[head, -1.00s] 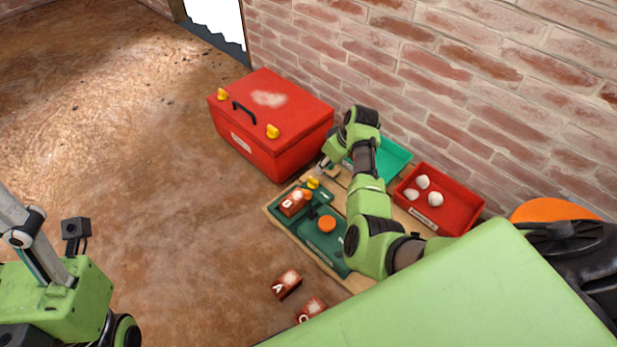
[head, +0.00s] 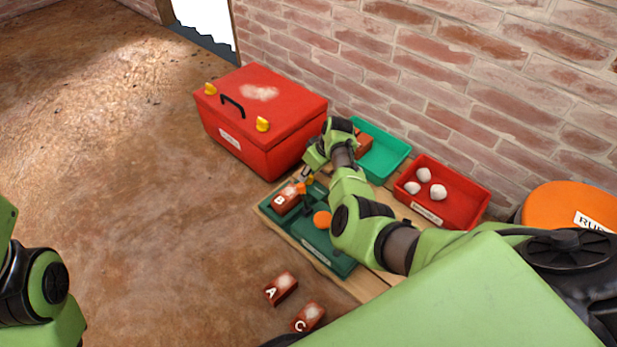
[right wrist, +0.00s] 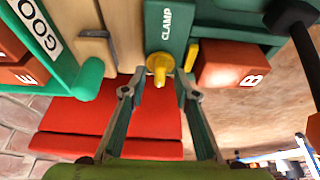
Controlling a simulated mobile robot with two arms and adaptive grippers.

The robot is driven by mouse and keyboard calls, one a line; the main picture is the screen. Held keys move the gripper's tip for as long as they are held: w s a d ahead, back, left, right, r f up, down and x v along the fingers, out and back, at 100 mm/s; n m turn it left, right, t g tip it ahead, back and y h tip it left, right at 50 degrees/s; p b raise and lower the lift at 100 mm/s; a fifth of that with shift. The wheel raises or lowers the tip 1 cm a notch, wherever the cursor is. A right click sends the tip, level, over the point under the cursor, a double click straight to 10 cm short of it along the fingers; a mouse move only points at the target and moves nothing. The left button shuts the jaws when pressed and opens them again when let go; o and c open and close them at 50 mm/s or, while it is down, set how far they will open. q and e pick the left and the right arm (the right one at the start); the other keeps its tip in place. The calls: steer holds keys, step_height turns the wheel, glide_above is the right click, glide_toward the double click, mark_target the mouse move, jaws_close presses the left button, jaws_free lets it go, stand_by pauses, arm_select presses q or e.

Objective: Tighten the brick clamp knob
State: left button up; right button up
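A yellow knob (right wrist: 159,68) stands at the end of a green strip lettered CLAMP (right wrist: 166,28) in the right wrist view. My right gripper (right wrist: 159,94) is open, with its fingertips on either side of the knob and a little short of it; I cannot tell whether they touch it. Brick B (right wrist: 232,68) lies beside the knob, with a small yellow piece (right wrist: 192,56) between them. In the head view, brick B (head: 285,199) sits in the green fixture tray (head: 325,257), and my right gripper (head: 309,178) is just beyond it, partly hidden. My left gripper is out of view.
A red toolbox (head: 262,115) stands behind the gripper. A green bin (head: 386,155) with bricks and a red bin (head: 455,205) with white lumps sit along the brick wall. An orange knob (head: 322,220) is on the tray. Bricks A (head: 281,288) and C (head: 309,317) lie in front.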

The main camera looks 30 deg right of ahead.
steer(key=shift+w+f, duration=0.1)
steer(key=shift+f, duration=0.1)
jaws_close()
